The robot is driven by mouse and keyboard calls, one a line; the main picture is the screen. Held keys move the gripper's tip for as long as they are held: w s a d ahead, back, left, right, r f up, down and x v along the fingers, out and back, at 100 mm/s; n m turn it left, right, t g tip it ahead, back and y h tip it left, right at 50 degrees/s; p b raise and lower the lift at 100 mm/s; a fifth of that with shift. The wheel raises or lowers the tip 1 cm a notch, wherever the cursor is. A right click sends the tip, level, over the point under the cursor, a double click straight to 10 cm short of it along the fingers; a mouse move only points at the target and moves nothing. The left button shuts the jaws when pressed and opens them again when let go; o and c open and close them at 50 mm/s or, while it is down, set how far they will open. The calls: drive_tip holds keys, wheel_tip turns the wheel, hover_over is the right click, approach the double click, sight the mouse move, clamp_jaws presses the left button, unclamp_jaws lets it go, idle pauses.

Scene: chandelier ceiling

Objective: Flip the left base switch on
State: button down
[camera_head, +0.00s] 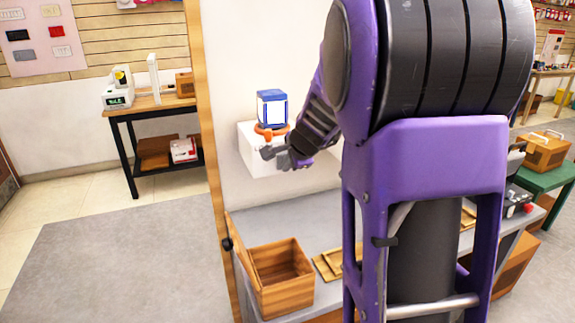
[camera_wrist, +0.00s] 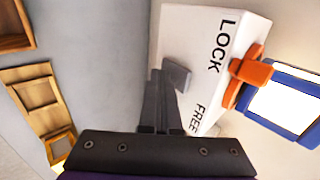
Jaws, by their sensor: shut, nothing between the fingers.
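A white box (camera_head: 262,166) is fixed to the wall panel in the head view. It also fills the upper middle of the wrist view (camera_wrist: 205,70), with LOCK and FREE printed on it. A blue-framed lantern (camera_head: 272,108) stands on top, with an orange piece (camera_head: 271,130) at its base. In the wrist view a small grey tab (camera_wrist: 177,74), which looks like the switch, sticks out from the box's side. My gripper (camera_wrist: 163,88) is shut and empty, its fingertips right beside this tab. I cannot tell whether they touch. In the head view my gripper (camera_head: 284,158) is at the box's front.
Below the box is a grey bench (camera_head: 300,215) with an open wooden crate (camera_head: 282,280) and wooden trays (camera_head: 330,264). A black-legged table (camera_head: 150,105) stands at the left. Grey floor (camera_head: 120,260) is clear at the left.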

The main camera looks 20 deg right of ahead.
drive_tip(key=shift+r+p, duration=0.7)
drive_tip(key=shift+r, duration=0.15)
